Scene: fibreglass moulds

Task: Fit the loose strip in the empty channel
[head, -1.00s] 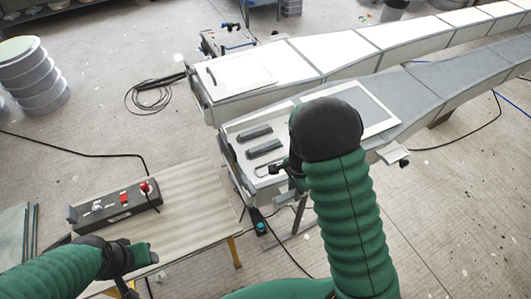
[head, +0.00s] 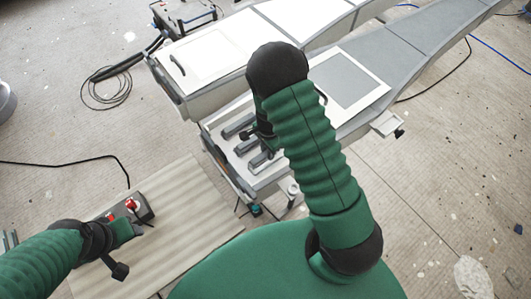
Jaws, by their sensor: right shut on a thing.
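My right gripper (head: 257,137) is over the end panel of the grey mould (head: 282,182), partly hidden by my own wrist and arm. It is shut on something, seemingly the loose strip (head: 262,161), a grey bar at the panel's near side. The bar lies at or just above the place of the empty channel. I cannot tell whether it is seated, and the channel itself is covered. Two dark strips (head: 238,126) lie in the panel beside it, roughly parallel to it. My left gripper (head: 132,250) is open and empty over the wooden table at the lower left.
A white mould (head: 205,58) runs behind the grey one. A trolley with a coiled black hose is behind at the left. Open floor lies to the right.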

